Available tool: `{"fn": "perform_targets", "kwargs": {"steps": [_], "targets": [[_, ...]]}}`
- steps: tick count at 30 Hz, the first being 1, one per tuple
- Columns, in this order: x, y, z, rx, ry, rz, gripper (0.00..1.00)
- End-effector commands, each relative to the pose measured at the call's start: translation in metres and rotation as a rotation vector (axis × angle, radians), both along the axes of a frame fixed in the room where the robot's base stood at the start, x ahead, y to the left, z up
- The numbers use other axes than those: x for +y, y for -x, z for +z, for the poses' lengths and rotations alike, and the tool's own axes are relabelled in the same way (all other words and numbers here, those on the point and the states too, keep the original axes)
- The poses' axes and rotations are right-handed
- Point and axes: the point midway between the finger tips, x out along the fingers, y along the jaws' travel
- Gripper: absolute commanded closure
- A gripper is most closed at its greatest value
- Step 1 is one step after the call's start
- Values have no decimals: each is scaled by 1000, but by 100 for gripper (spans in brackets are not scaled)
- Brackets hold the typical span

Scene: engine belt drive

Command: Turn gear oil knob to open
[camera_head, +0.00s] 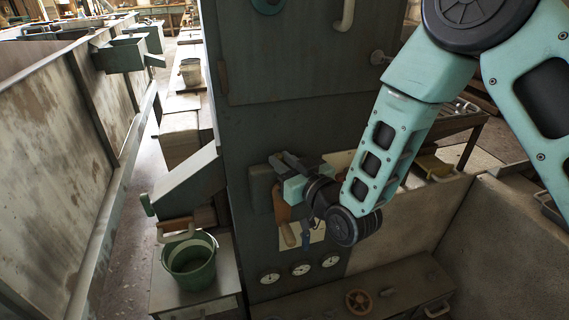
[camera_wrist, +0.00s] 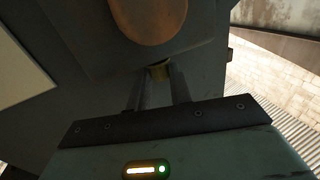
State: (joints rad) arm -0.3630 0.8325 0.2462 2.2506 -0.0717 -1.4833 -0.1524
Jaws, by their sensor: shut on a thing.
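The gear oil knob shows as a brown handle (camera_head: 281,207) on a grey box (camera_head: 261,187) fixed to the dark green cabinet front. In the wrist view, a rounded brown part (camera_wrist: 150,18) stands just beyond my fingertips. My gripper (camera_head: 279,166) is against this fixture in the head view, beside the top of the brown handle. The fingers and shadow hide much of the grip, and I cannot tell the knob's exact angle.
Several round gauges (camera_head: 301,269) sit low on the cabinet. A red-brown handwheel (camera_head: 359,301) is on the ledge below. A green bucket (camera_head: 190,263) stands to the left under a sloped chute (camera_head: 186,180). A low wall panel (camera_head: 488,240) borders the right side.

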Motion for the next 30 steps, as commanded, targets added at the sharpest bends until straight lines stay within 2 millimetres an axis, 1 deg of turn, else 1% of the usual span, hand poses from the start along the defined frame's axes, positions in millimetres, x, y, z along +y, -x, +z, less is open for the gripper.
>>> {"fn": "perform_targets", "kwargs": {"steps": [4,18,24,30], "targets": [[4,3,-3,0,-4,-85,100],[12,5,-1,-2,-4,-436,100],[14,5,0,-1,-3,-536,100],[14,4,0,-2,-2,-588,100]]}}
